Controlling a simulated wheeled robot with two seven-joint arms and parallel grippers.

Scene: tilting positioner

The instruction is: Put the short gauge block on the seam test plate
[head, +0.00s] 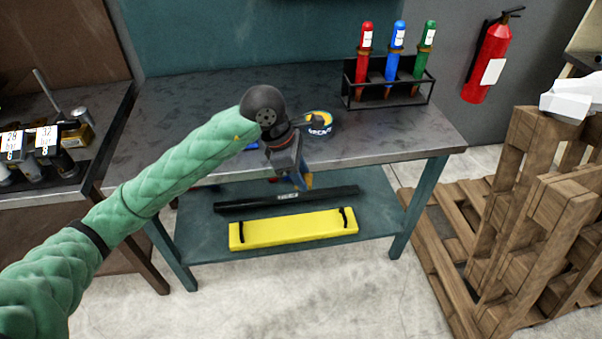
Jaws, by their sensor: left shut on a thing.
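My left arm comes in from the left in a green quilted sleeve. My left gripper (296,182) is over the front edge of the steel workbench (190,130), pointing down. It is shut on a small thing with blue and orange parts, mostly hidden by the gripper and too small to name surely. I cannot pick out the short gauge block or the seam test plate for certain. My right gripper is not in view.
A round blue and yellow tin (320,124) stands behind the gripper. A black rack (388,98) holds red, blue and green tubes. A yellow case (292,230) and a black bar (285,199) lie on the lower shelf. Wooden pallets (525,200) stand right. The bench's left top is clear.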

